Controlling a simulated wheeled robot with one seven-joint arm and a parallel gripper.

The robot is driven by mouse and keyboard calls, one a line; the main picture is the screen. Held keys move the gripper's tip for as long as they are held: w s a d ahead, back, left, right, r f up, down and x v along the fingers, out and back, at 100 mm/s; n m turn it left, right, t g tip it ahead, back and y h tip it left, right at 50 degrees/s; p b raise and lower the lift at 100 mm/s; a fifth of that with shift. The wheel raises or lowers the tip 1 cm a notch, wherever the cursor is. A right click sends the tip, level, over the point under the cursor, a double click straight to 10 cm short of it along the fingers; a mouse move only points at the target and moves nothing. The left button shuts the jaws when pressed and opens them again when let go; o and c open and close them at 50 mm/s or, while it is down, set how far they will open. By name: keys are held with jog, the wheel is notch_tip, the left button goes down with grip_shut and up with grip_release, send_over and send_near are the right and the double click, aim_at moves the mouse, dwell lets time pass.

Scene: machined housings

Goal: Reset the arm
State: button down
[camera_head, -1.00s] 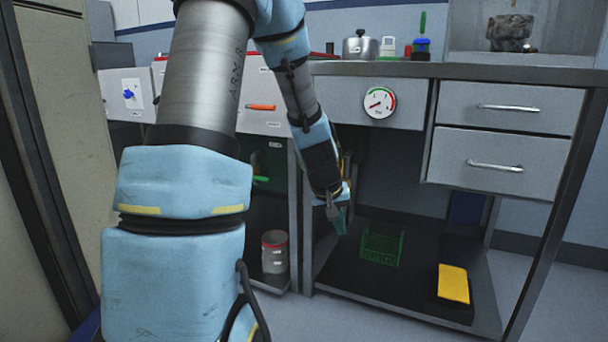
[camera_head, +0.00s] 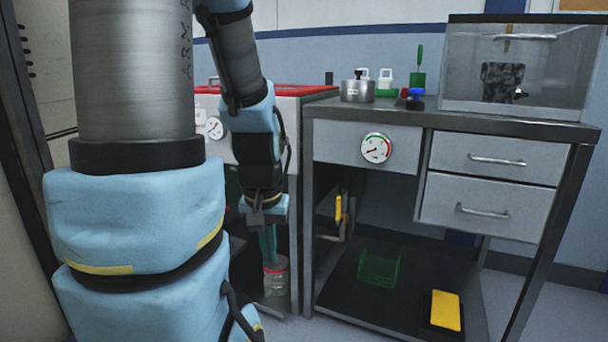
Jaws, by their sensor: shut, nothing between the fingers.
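My arm runs down the left side of the head view in blue covers and grey tube sections.
The workbench (camera_head: 450,118) has two drawers (camera_head: 490,205) and a gauge (camera_head: 376,148). A green wire basket (camera_head: 379,268) and a yellow block (camera_head: 446,310) are on its lower shelf. A pot (camera_head: 357,90) and a glass-fronted case (camera_head: 515,75) stand on top. Floor shows at right.

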notch_tip(320, 180, up, 26)
jog(key=p, duration=2.3)
jog(key=shift+p, duration=0.35)
